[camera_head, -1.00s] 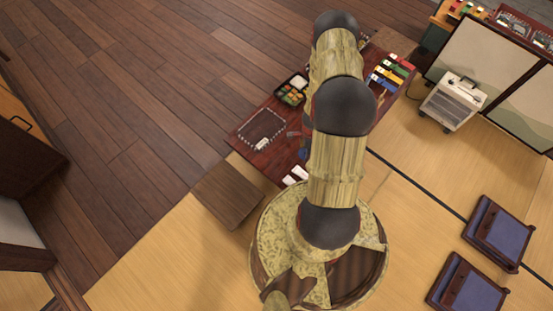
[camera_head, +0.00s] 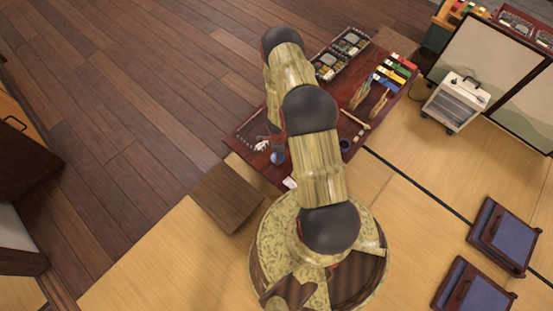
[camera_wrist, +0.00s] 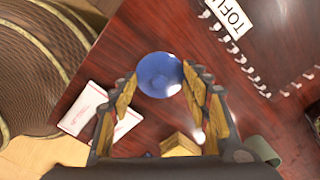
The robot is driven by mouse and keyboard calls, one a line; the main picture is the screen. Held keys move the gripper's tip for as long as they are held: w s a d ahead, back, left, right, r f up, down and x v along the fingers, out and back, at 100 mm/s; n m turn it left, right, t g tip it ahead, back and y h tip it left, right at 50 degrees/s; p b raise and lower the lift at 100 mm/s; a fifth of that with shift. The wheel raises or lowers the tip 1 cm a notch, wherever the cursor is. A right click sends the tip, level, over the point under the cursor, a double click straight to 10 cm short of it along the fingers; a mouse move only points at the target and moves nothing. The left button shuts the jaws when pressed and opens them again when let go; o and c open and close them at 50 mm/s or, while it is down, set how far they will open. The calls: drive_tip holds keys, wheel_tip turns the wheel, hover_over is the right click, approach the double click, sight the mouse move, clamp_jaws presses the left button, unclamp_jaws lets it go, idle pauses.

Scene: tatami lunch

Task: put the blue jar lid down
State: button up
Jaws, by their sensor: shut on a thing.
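The blue jar lid (camera_wrist: 160,74) is a round, shallow blue disc between my fingertips in the wrist view. My gripper (camera_wrist: 159,84) is shut on it, one finger at each side. In the head view the lid (camera_head: 277,158) is a small blue spot at my gripper, over the left part of the dark red low table (camera_head: 246,134). I cannot tell whether the lid touches the table top.
White packets (camera_wrist: 83,107) lie on the table, left of my gripper in the wrist view. A white TOFU label (camera_wrist: 230,16) and a line of white marks are at upper right. Bento boxes (camera_head: 328,64) and colourful items (camera_head: 394,72) stand farther back.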

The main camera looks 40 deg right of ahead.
drive_tip(key=shift+w+a+f, duration=0.15)
drive_tip(key=shift+f, duration=0.15)
drive_tip(key=shift+f+b, duration=0.7)
drive_tip(key=shift+f, duration=0.8)
drive_tip(key=shift+f, duration=0.1)
drive_tip(key=o, duration=0.9)
drive_tip(key=shift+o, duration=0.2)
